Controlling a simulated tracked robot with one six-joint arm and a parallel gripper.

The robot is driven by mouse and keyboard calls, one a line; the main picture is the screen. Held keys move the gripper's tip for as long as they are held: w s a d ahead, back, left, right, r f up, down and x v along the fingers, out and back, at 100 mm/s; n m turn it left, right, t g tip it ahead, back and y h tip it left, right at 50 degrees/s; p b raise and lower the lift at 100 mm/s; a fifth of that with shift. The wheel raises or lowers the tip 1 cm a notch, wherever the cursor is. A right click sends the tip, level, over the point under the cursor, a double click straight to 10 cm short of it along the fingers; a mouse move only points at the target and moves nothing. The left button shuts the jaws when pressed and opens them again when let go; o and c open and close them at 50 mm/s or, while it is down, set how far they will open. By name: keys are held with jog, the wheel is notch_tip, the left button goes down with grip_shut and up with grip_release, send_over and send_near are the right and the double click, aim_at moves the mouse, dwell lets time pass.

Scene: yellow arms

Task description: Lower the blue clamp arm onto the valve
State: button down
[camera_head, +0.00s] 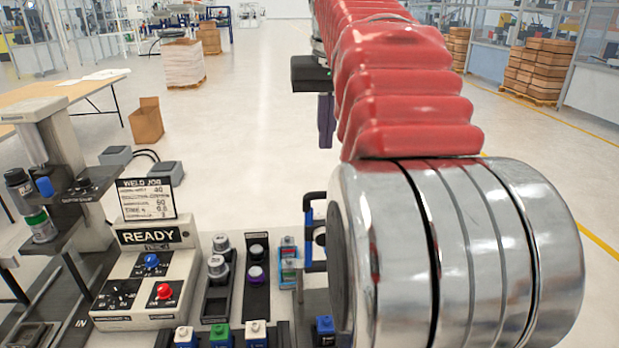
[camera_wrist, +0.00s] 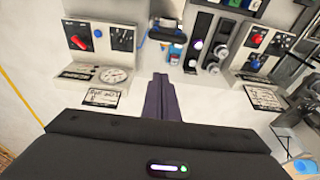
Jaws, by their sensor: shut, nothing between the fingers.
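My gripper (camera_head: 326,122) hangs in the air above and behind the bench, its dark purple fingers pointing down. In the wrist view the fingers (camera_wrist: 160,85) lie together, shut and empty. The blue clamp arm (camera_head: 307,232) stands raised as an upright blue frame, partly hidden by my arm. It also shows in the wrist view (camera_wrist: 150,38), beyond the fingertips and apart from them. A small teal and red part (camera_head: 289,262), which may be the valve, sits just left of the clamp arm. It also shows in the wrist view (camera_wrist: 175,57), near the fingertips.
A weld control box (camera_head: 128,290) reading READY stands at the left, with panels of knobs (camera_head: 218,265) beside it. Coloured push buttons (camera_head: 220,334) line the front edge. A grey press (camera_head: 62,180) rises at far left. My silver and red arm hides the right side.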

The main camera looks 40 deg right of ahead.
jog(key=shift+s+a+f, duration=0.2)
jog(key=shift+s+f, duration=0.05)
jog(key=shift+f, duration=1.3)
jog(key=shift+s+a+f, duration=0.15)
jog(key=shift+s+f, duration=0.1)
jog(key=shift+f, duration=1.3)
jog(key=shift+s+a+f, duration=0.2)
jog(key=shift+s+f, duration=0.05)
jog(key=shift+f, duration=1.3)
jog(key=shift+d, duration=0.3)
jog(key=shift+a, duration=0.4)
